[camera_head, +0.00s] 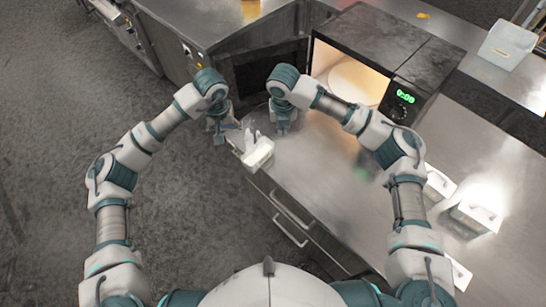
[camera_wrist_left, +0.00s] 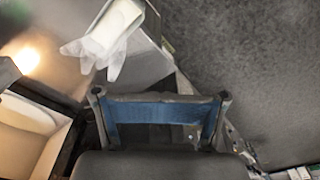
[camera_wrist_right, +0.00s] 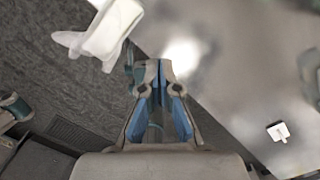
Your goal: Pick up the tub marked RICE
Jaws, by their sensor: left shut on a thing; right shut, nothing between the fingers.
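Tubs with white lids stand on the steel counter at the right of the head view: one (camera_head: 477,213) near the right edge, one (camera_head: 440,184) behind my right forearm, and part of one (camera_head: 461,275) at the lower right. I cannot read RICE on any. A white lid (camera_wrist_right: 278,131) also shows in the right wrist view. My left gripper (camera_head: 220,137) is at the counter's left edge, far from these tubs. My right gripper (camera_head: 282,129) is shut and empty above the counter.
A white box with glove-like tips (camera_head: 259,153) sits at the counter edge between my grippers. An open, lit microwave (camera_head: 372,47) stands behind my right arm. A whitish bin (camera_head: 507,45) is at the top right. Bare counter (camera_head: 330,190) lies in the middle.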

